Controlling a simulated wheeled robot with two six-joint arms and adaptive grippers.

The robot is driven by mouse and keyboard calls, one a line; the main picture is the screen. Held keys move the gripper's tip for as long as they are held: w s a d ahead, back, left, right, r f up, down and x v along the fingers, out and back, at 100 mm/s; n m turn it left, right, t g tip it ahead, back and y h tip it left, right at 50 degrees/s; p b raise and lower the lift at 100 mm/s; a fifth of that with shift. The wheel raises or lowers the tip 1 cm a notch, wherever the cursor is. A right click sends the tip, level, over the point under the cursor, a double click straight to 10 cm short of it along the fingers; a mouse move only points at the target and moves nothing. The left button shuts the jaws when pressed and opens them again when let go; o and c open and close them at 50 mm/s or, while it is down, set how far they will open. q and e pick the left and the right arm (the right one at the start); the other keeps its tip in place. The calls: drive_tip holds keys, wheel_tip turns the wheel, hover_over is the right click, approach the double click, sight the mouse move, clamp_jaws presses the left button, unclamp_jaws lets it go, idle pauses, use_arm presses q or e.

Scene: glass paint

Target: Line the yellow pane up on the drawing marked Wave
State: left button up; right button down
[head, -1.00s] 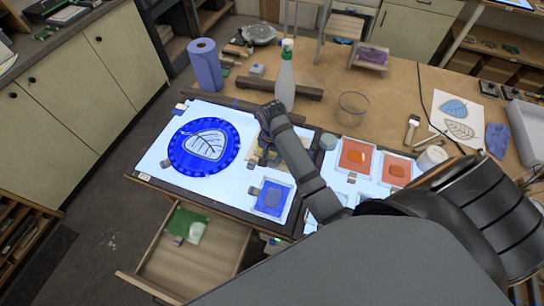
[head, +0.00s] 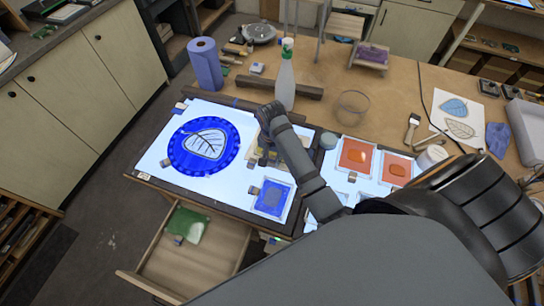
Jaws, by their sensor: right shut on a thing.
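My right gripper (head: 266,155) is over the right part of the lit panel (head: 158,150), seen from behind; my own wrist and arm cover most of it. A small patch of the yellow pane (head: 272,163) shows at its fingers, low over the panel. The gripper is shut on the pane. I cannot tell whether the pane touches the panel or how it sits on a drawing. No Wave label is readable. My left gripper is not in view.
A round blue pane with a leaf drawing (head: 178,150) lies on the panel's left. A square blue pane (head: 272,197) is near its front edge. Orange panes (head: 356,156) lie to the right. A spray bottle (head: 285,85) stands behind. An open drawer (head: 190,262) is in front.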

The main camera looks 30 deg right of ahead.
drive_tip(key=shift+f, duration=0.3)
idle(0.7)
drive_tip(key=c, duration=1.1)
unclamp_jaws()
drive_tip(key=shift+o, duration=0.2)
